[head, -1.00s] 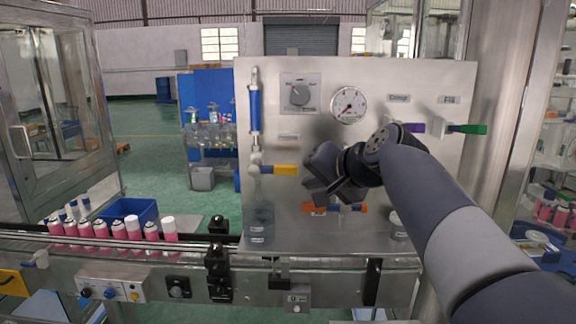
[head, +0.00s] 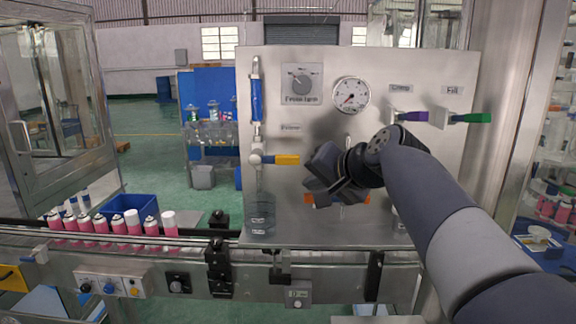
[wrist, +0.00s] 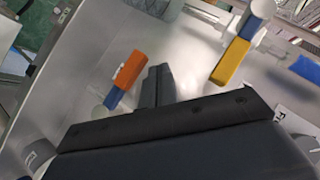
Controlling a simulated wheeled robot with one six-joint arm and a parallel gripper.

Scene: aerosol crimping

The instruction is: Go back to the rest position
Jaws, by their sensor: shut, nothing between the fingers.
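My gripper (head: 314,188) is in front of the steel panel (head: 225,225) of the machine in the head view, seen side-on and dark grey. In the wrist view its fingers (wrist: 158,88) are together with nothing between them. The orange valve handle (wrist: 130,68) is to the left of the fingertips in the wrist view, and the yellow handle (wrist: 231,62) is to the right. In the head view the yellow handle (head: 287,160) is left of my gripper, and my gripper partly covers the orange handle (head: 309,199). I cannot tell whether my gripper touches the panel.
Pink cans (head: 100,225) stand in a row on the conveyor at left, by a blue bin (head: 140,204). A glass cabinet (head: 50,110) stands far left.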

